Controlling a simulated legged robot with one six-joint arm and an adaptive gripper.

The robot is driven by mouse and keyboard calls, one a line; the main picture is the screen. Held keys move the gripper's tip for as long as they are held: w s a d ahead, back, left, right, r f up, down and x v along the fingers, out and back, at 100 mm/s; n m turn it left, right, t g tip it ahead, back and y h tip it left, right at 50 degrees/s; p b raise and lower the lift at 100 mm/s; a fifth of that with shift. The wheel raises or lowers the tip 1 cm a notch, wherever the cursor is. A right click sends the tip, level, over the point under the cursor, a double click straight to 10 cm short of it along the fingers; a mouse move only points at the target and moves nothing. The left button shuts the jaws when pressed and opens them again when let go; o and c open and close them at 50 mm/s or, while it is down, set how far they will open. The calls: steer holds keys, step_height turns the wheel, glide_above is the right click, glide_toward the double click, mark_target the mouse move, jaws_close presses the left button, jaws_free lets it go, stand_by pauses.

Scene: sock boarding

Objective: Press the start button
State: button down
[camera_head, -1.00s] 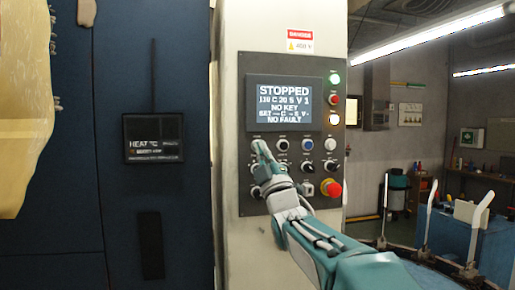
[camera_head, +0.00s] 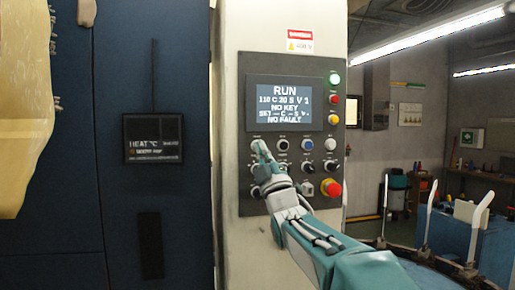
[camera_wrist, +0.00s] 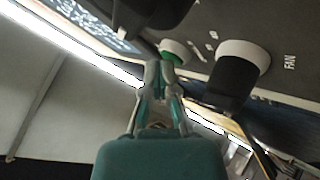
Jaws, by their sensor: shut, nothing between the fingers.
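The control panel (camera_head: 327,151) is on a white column, and its display (camera_head: 284,103) reads RUN, with NO KEY and NO FAULT below. In the wrist view, my gripper's tips (camera_wrist: 160,72) are together right beside a green button (camera_wrist: 173,53), which I take to be the start button. The tips cover part of it; whether they touch it I cannot tell.
A red emergency knob (camera_head: 331,188) sits at the panel's lower right. In the wrist view a black knob (camera_wrist: 236,80) labelled FAN is close to the right of my fingers. Lamps (camera_head: 334,99) line the panel's right side. A dark blue cabinet (camera_head: 80,230) stands at left.

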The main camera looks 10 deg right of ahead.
steer(key=shift+s, duration=0.75)
steer(key=s, duration=0.5)
stand_by(0.6)
steer(key=s+d+f+m+g+h, duration=0.1)
steer(key=s+f+m+g+h, duration=0.35)
steer(key=f, duration=0.55)
steer(key=s+f+m+g+h, duration=0.2)
steer(key=s+f+m+g, duration=0.2)
steer(key=f+m+g, duration=0.45)
steer(key=s+a+f+m+g, duration=0.1)
steer(key=s+f+g, duration=0.6)
steer(key=s+f, duration=1.2)
steer(key=shift+s+a+m+g+y, duration=0.2)
steer(key=shift+m+g+y, duration=0.1)
steer(key=shift+g+y, duration=0.15)
